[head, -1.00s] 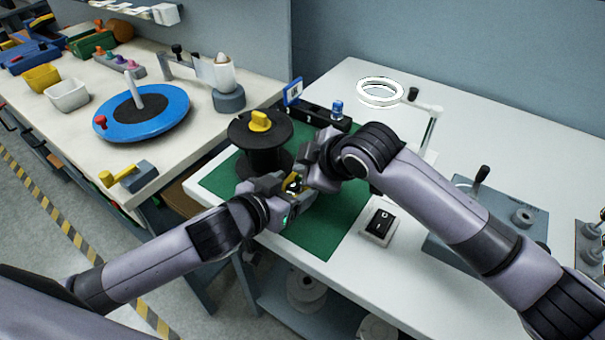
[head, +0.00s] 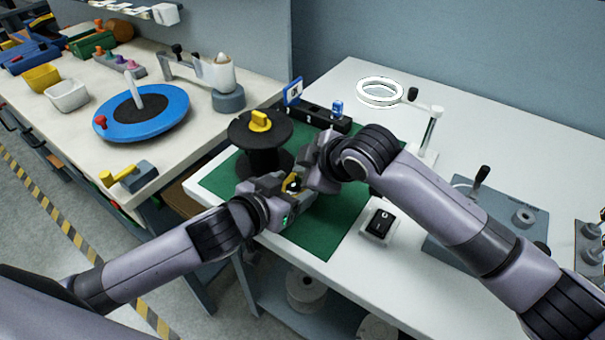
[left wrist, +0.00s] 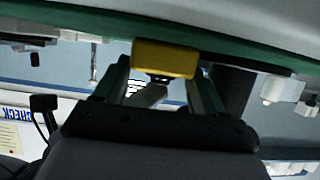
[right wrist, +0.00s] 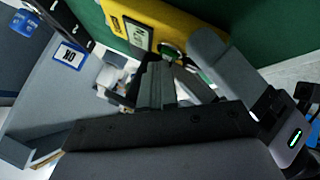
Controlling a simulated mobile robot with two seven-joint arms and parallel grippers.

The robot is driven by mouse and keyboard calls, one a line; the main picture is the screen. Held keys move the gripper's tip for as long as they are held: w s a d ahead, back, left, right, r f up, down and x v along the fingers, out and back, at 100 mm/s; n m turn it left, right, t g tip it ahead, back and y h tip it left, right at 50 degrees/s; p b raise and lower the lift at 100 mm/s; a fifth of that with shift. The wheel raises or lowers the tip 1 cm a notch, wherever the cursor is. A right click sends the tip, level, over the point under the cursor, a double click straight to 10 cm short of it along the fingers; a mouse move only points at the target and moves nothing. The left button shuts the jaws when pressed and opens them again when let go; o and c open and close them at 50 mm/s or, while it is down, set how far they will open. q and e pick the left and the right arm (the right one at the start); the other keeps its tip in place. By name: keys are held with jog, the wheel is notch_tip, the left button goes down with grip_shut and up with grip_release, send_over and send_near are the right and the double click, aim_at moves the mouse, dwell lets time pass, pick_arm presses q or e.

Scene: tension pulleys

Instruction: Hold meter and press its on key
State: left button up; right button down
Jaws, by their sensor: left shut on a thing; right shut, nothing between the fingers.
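The yellow meter (head: 293,187) is held above the green mat, mostly hidden by both grippers in the head view. My left gripper (head: 284,191) is shut on it; in the left wrist view the meter (left wrist: 165,58) sits between the two fingers. The right wrist view shows the meter's face (right wrist: 175,20) with a small grey display (right wrist: 138,34) and a dark round part with a green rim beside it. My right gripper (right wrist: 163,70) is shut and empty, its tips close to the face near that round part. I cannot tell whether they touch or which key is there.
The white table is clear around the lamp.

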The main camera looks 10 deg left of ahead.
jog(key=shift+r, duration=0.7)
jog(key=shift+r, duration=2.5)
pick_arm(q)
jog(key=o, duration=1.4)
jog(key=shift+s+r, duration=0.1)
